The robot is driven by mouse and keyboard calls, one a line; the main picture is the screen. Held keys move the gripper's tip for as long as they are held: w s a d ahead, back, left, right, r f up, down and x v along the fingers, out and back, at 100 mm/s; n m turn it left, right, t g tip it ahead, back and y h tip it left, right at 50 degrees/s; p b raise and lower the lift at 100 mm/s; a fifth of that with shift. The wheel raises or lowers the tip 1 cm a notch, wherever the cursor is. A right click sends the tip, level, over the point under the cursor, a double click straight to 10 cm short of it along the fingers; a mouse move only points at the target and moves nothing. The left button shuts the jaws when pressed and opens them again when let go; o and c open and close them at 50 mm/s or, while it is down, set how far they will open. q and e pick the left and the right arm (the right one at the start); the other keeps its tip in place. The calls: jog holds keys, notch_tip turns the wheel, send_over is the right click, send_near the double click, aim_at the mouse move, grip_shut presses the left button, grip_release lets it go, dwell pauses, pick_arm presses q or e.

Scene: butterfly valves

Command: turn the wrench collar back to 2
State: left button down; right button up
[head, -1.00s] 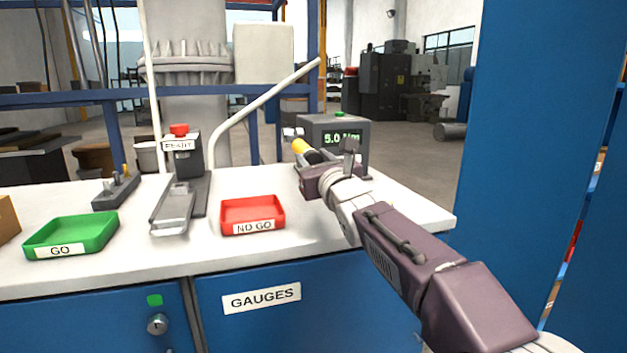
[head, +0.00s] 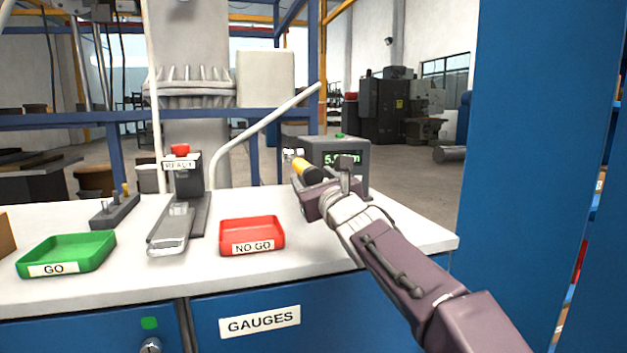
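The wrench (head: 302,167) shows in the head view as a yellow band and a dark grip, at the left front of a grey tester box (head: 352,178). The tester's lit green display is partly covered by my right arm; its reading is not fully legible. My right gripper (head: 313,188) is at the dark grip, below the yellow band. Its fingertips are hidden, so I cannot tell whether it is closed around the grip. The collar's scale marks are too small to read. My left gripper is not in view.
A red NO GO tray (head: 252,247), a green GO tray (head: 66,264) and a grey fixture with a red button (head: 180,149) stand on the white bench (head: 215,284). A tall blue panel (head: 535,180) is close on the right.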

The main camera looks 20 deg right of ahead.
jog(key=s+f, duration=0.1)
jog(key=s, duration=0.8)
jog(key=shift+d+b, duration=0.2)
jog(key=shift+b, duration=0.1)
